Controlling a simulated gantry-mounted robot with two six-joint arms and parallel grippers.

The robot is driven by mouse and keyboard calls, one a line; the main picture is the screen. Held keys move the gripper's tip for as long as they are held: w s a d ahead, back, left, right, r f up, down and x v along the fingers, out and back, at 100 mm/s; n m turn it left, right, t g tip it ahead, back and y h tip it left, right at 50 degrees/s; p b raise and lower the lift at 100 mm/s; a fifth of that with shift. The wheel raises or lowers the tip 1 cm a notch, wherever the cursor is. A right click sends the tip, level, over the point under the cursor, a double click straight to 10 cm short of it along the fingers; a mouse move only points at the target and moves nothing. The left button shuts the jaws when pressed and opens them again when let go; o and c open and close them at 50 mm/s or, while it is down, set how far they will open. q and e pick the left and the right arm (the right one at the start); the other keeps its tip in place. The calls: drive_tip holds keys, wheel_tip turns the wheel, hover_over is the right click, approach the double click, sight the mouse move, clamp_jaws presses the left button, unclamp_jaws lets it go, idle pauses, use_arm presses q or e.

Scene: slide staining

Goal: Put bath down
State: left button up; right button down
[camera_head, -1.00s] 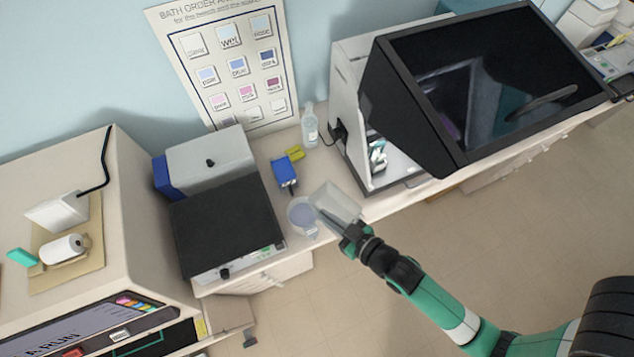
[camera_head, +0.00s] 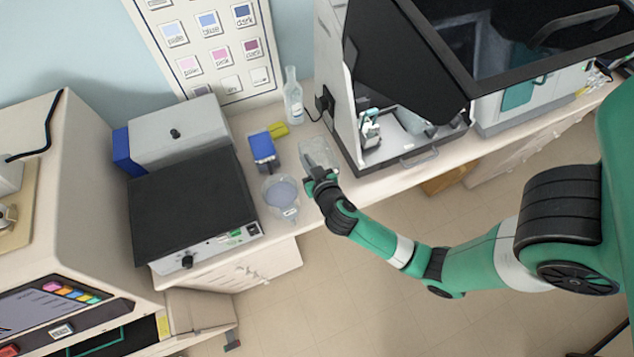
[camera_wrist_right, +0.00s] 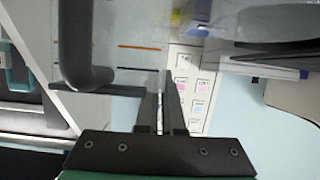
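The bath (camera_head: 317,148) is a clear, box-shaped vessel over the bench, in front of the slide-scanner-like white machine and right of the blue block. My right gripper (camera_head: 308,168) is at its near side and appears shut on it. In the right wrist view the two dark fingers (camera_wrist_right: 163,105) are close together against the clear wall of the bath (camera_wrist_right: 130,75). Whether the bath touches the bench cannot be told. My left gripper is not in view.
A blue block (camera_head: 262,147), a yellow piece (camera_head: 278,130) and a clear bottle (camera_head: 293,97) stand behind. A black-topped device (camera_head: 192,208) is left; the white machine (camera_head: 335,100) is right.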

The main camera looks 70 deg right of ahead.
drive_tip(key=shift+d, duration=0.1)
wheel_tip(320, 180, down, 6)
drive_tip(key=shift+f+b, duration=0.15)
drive_tip(key=shift+b, duration=0.7)
drive_tip(key=shift+f+b, duration=0.7)
drive_tip(key=shift+f, duration=1.15)
drive_tip(key=shift+f, duration=0.1)
drive_tip(key=c, duration=1)
unclamp_jaws()
drive_tip(key=shift+c, duration=0.2)
